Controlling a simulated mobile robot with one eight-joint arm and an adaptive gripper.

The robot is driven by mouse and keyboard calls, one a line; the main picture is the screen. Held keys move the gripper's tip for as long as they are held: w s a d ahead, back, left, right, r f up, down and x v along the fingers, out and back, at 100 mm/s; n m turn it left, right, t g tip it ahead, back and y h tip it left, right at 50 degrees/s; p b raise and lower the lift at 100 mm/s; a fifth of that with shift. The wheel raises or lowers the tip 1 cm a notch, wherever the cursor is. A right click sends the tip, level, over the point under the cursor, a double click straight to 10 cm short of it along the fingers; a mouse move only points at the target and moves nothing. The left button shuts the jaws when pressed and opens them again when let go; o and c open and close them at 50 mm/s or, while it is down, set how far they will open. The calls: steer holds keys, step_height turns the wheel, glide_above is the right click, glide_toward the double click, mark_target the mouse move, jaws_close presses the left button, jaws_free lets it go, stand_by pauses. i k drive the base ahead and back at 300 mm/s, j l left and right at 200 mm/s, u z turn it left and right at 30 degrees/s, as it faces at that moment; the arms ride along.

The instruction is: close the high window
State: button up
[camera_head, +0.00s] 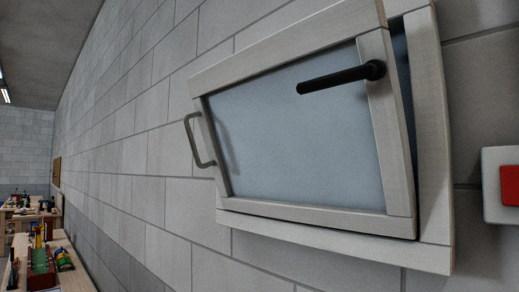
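The high window (295,133) is set on a grey block wall, with a pale painted wooden sash and a grey-blue pane. The sash stands ajar, tilted out from its pale outer frame (436,150), and a dark gap shows between them along the right side. A black lever handle (340,78) is mounted on the sash's right stile and points left. A grey metal pull handle (195,140) is on the left edge of the sash. My gripper is not in this view.
A white box with a red button or panel (510,185) is on the wall at the right. Cluttered workbenches (45,265) stand at the lower left. The wall left of the window is bare, and a ceiling lamp (4,88) shows at the far left.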

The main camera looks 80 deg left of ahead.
mark_target(338, 157)
steer(key=u, duration=2.65)
